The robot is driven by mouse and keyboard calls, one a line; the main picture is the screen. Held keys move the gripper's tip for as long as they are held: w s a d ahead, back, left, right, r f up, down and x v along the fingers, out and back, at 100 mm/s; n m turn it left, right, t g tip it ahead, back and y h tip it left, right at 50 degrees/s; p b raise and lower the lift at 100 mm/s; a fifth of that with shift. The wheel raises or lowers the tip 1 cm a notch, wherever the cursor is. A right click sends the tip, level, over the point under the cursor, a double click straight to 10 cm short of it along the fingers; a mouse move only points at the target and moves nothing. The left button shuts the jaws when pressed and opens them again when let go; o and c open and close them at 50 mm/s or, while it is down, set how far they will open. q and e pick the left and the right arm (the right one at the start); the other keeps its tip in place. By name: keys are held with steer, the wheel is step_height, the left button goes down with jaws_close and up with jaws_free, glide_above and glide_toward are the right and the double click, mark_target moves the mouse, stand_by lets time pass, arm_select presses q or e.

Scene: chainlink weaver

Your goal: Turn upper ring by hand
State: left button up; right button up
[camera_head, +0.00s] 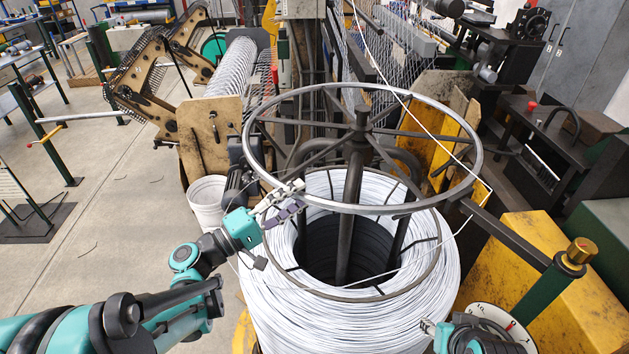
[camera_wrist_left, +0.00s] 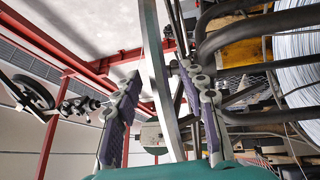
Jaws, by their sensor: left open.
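The upper ring (camera_head: 364,88) is a grey metal hoop on dark spokes above a large coil of white wire (camera_head: 330,325). My left gripper (camera_head: 296,194) is at the ring's near left side. In the left wrist view the ring (camera_wrist_left: 158,60) shows as a grey bar running between the two spread fingers of my left gripper (camera_wrist_left: 160,76). The fingers look apart from the bar, but contact is hard to tell. Part of my right gripper (camera_head: 428,328) shows at the bottom, right of the coil; its jaws are not clear.
A dark central post (camera_head: 353,205) and bent tubes stand inside the coil. A white bucket (camera_head: 207,200) stands left of it. A green post with a brass knob (camera_head: 581,250) and a yellow machine body (camera_head: 585,310) are at the right. Open floor lies left.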

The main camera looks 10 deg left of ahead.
arm_select(q)
steer(key=x, duration=0.5)
steer(key=shift+w+d, duration=0.15)
steer(key=shift+w, duration=0.1)
jaws_close()
